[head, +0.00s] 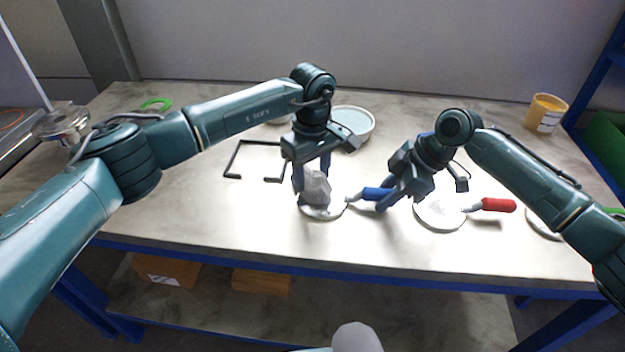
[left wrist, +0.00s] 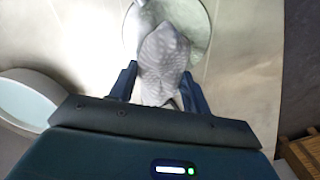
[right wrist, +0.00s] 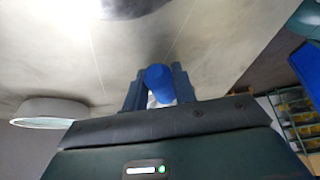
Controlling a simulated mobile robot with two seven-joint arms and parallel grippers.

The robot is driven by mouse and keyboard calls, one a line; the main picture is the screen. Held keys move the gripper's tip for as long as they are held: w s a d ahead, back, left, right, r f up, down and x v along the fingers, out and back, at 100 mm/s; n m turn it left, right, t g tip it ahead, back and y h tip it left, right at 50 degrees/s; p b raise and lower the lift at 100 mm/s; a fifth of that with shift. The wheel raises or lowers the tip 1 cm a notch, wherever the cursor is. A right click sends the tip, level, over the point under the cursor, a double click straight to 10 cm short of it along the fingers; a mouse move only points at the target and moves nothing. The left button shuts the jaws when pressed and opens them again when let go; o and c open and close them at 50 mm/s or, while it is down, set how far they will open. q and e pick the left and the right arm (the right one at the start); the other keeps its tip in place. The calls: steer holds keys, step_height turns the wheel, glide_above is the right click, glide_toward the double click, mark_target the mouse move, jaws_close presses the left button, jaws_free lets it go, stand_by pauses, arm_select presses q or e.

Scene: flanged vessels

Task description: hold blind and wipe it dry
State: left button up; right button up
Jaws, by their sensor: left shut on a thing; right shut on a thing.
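The blind with the blue handle is a pale round disc (head: 335,213) low over the front middle of the table; the disc also shows in the left wrist view (left wrist: 201,30). My right gripper (head: 386,200) is shut on its blue handle (head: 371,194), which also shows in the right wrist view (right wrist: 159,84). My left gripper (head: 311,180) is shut on a crumpled grey cloth (head: 316,188), also in the left wrist view (left wrist: 160,60). The cloth overlaps the disc and seems to touch it, hiding part of its face. I cannot tell whether the disc rests on the table.
A second disc (head: 438,215) with a red handle (head: 497,205) lies to the right. A round pale vessel (head: 353,122) stands behind my left gripper. A black frame (head: 232,160) lies left of it. A yellow tub (head: 545,113) stands back right. The table's front left is clear.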

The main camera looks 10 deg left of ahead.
arm_select(q)
steer(key=shift+w+r, duration=0.15)
steer(key=shift+w, duration=0.1)
steer(key=shift+r, duration=3.85)
arm_select(e)
steer(key=o, duration=0.9)
steer(key=shift+o, duration=0.2)
steer(key=v, duration=1.2)
arm_select(q)
steer(key=shift+s, duration=0.15)
arm_select(e)
steer(key=shift+s, duration=0.1)
